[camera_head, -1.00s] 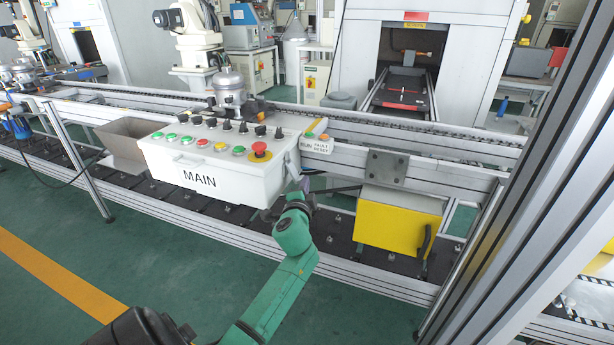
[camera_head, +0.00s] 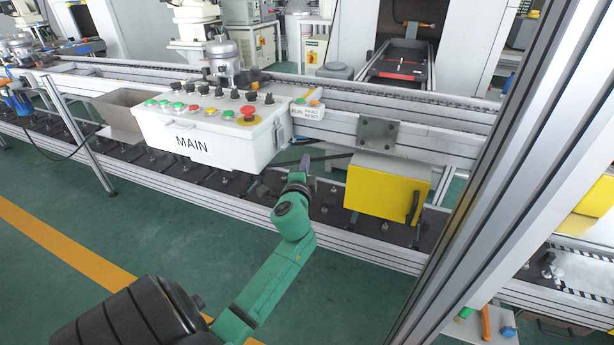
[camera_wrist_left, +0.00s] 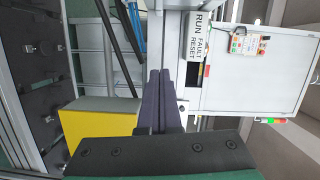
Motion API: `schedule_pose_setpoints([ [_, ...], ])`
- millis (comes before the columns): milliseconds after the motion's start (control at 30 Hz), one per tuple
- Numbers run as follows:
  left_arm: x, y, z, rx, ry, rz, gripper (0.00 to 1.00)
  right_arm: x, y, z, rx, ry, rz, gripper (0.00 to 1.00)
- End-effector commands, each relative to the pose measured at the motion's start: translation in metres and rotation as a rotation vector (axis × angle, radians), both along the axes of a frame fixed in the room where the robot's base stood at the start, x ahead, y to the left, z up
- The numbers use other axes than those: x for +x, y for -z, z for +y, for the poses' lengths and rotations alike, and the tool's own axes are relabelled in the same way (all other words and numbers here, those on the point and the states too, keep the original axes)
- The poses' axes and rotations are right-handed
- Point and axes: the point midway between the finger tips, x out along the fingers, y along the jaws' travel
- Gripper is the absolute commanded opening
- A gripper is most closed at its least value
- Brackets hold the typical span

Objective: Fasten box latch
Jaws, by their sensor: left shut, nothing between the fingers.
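The white MAIN control box (camera_head: 225,150) hangs on the front of the conveyor frame, with several knobs and buttons and a red emergency stop (camera_head: 249,116) on its sloped top. A small pale fitting (camera_head: 279,131) shows on its right side; I cannot make out whether this is the latch or how it is set. My left gripper (camera_head: 306,162) is just right of the box's lower right corner, apart from it in the picture. In the left wrist view, the gripper's dark fingers (camera_wrist_left: 161,78) lie together with nothing between them. My right gripper is not in view.
A yellow box (camera_head: 385,188) with a black handle hangs right of my left gripper. The RUN / FAULT RESET label (camera_head: 308,110) is on the rail above. A metal post (camera_head: 500,160) stands at the right. Green floor (camera_head: 120,220) in front is open.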

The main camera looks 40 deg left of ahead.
Motion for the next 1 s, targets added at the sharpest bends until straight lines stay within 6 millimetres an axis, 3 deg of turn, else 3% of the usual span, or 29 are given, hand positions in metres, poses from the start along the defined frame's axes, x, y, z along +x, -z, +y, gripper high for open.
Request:
schedule_pose_setpoints([
  [100,-0.022,0.002,-0.014,-0.002,0.0,0.002,0.0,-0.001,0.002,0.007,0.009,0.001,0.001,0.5],
  [300,-0.047,0.002,-0.03,-0.002,-0.002,0.001,0.0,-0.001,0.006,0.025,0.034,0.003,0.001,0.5],
  [900,-0.05,0.0,-0.032,-0.001,-0.001,0.001,0.0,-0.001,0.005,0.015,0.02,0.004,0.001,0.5],
  [1000,-0.046,0.014,-0.034,-0.033,0.012,0.027,0.0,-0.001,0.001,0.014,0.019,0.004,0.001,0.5],
])
